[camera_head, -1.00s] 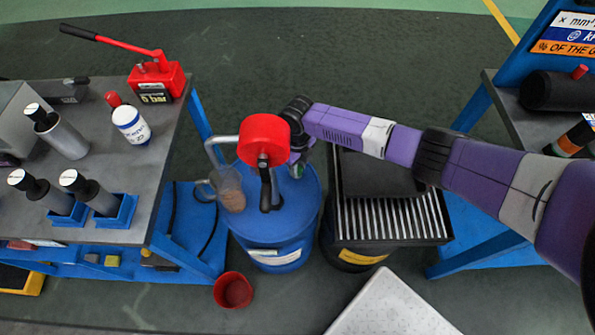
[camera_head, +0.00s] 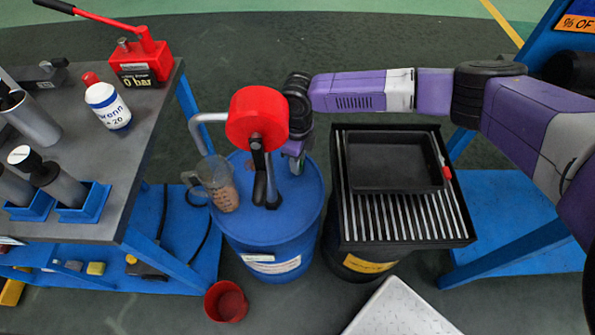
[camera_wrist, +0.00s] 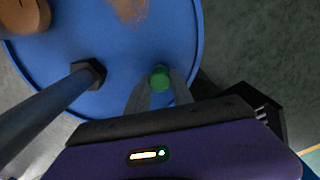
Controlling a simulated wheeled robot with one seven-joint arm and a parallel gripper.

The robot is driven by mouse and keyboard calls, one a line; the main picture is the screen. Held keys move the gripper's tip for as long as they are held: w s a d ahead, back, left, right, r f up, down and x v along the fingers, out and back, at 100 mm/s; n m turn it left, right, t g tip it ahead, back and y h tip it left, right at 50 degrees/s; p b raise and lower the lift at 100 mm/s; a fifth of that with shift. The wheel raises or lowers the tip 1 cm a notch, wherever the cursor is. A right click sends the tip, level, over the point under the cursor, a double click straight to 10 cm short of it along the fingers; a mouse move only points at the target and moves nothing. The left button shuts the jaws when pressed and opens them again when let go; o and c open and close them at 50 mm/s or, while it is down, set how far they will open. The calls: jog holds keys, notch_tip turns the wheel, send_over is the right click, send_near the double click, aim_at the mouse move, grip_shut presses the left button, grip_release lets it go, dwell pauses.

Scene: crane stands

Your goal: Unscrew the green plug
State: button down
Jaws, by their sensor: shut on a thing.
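The green plug (camera_wrist: 159,78) sits on the top of the blue drum (camera_wrist: 60,45) in the wrist view. My gripper (camera_wrist: 158,88) points down at the drum top, its two fingers closed around the plug's sides. In the head view my gripper (camera_head: 297,150) is at the back right of the blue drum (camera_head: 305,215), behind the red-headed pump (camera_head: 258,118). The plug is mostly hidden there by the hand. The pump's pipe and its hex fitting (camera_wrist: 88,72) stand left of my fingers in the wrist view.
A clear jug (camera_head: 216,184) stands on the drum's left side. A black grated drum stand (camera_head: 400,225) with a tray (camera_head: 390,165) is close on the right. A red cup (camera_head: 226,301) is on the floor in front. A workbench (camera_head: 135,190) stands left.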

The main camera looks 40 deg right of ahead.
jog(key=shift+w+n+b, duration=0.35)
jog(key=shift+n+b, duration=0.05)
jog(key=shift+b, duration=1.8)
jog(key=shift+s+r+b, duration=0.1)
jog(key=shift+r+b, duration=0.05)
jog(key=shift+b, duration=0.15)
jog(key=c, duration=1.3)
grip_release()
jog(key=shift+o, duration=1.3)
jog(key=shift+s, duration=0.15)
jog(key=shift+c, duration=0.7)
jog(key=shift+s, duration=0.1)
